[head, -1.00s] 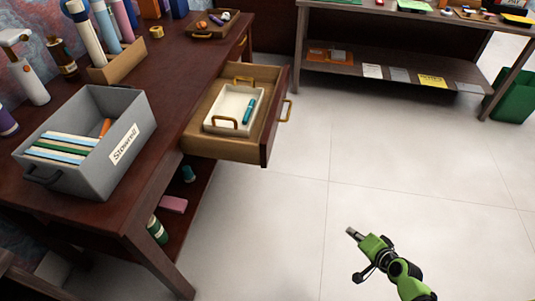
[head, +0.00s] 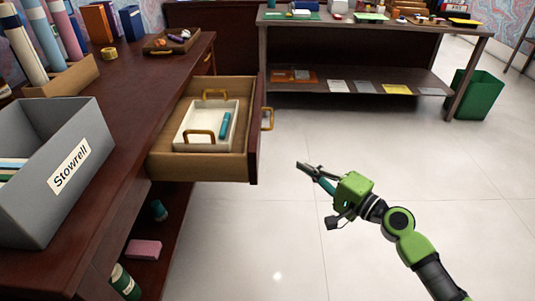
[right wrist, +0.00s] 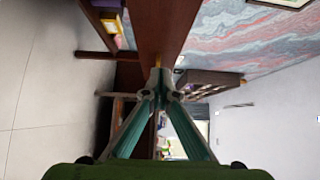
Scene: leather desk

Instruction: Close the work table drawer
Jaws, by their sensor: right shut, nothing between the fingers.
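The work table (head: 128,95) is dark red-brown wood along the left of the head view. Its drawer (head: 256,130) is pulled out to the right, with a dark front and a brass handle (head: 268,118). A white tray (head: 180,135) with brass handles sits in the drawer and holds a teal item (head: 225,125). My right gripper (head: 301,165) is shut and empty, to the right of the drawer front and apart from it. Its shut fingers also show in the right wrist view (right wrist: 160,80). My left gripper is not in view.
A grey box (head: 90,150) labelled Stowrell stands on the table. A small wooden tray (head: 150,50) lies farther back. Another table (head: 375,25) and a green bin (head: 482,95) stand at the back. The pale floor (head: 350,140) right of the drawer is clear.

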